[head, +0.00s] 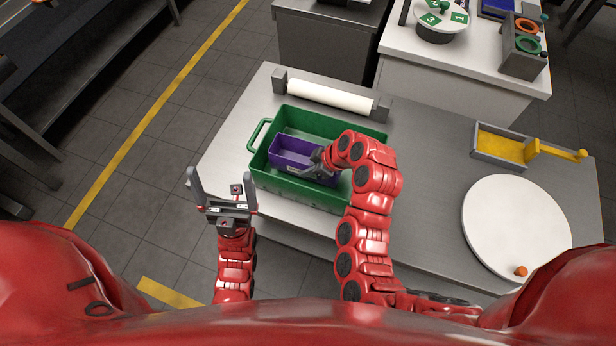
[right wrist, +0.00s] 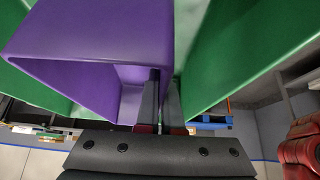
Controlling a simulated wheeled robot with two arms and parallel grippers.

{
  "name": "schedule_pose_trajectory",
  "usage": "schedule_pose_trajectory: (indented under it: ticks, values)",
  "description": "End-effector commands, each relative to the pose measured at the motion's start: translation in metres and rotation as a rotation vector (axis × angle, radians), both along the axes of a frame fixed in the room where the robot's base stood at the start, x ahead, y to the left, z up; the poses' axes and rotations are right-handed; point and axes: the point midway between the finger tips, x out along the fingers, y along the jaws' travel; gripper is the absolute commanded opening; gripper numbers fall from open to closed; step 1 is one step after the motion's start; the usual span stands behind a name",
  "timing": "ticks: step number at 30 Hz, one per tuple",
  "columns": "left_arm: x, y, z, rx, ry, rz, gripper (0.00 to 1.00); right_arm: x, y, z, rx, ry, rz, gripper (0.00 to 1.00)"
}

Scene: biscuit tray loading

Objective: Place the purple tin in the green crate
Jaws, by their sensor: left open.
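The purple tin (head: 284,150) is an open rectangular box. In the head view it lies within the rim of the green crate (head: 285,187), toward the crate's left part. I cannot tell whether it touches the crate floor. My right gripper (head: 312,168) is at the tin's near right side. In the right wrist view the fingers (right wrist: 162,105) straddle one wall of the purple tin (right wrist: 95,65), close together on it, with the green crate wall (right wrist: 250,50) beside them.
A white roller on a grey holder (head: 330,96) stands behind the crate. A yellow-and-grey tray (head: 505,147) and a round white board (head: 515,225) are to the right. My right arm reaches over the crate's right side. The table between crate and board is clear.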

Motion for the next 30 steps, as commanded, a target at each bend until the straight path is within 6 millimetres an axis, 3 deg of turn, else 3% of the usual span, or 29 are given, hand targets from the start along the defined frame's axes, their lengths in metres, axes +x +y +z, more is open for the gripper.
schedule_pose_trajectory:
  ticks: [11,21,26,30]
  values:
    - [0.000,0.000,0.016,0.000,0.000,0.000,1.00,-0.001,0.000,-0.037,0.002,0.002,-0.001,0.00]
    - [0.000,0.000,0.011,0.000,0.000,0.000,1.00,0.000,0.000,-0.042,0.001,-0.001,-0.001,0.00]
    - [0.000,0.000,0.012,0.000,0.000,0.000,1.00,0.000,0.000,-0.040,0.001,-0.001,-0.001,0.30]
    - [0.000,0.000,0.012,0.000,0.000,0.000,1.00,0.000,0.000,-0.040,0.000,0.000,0.000,0.33]
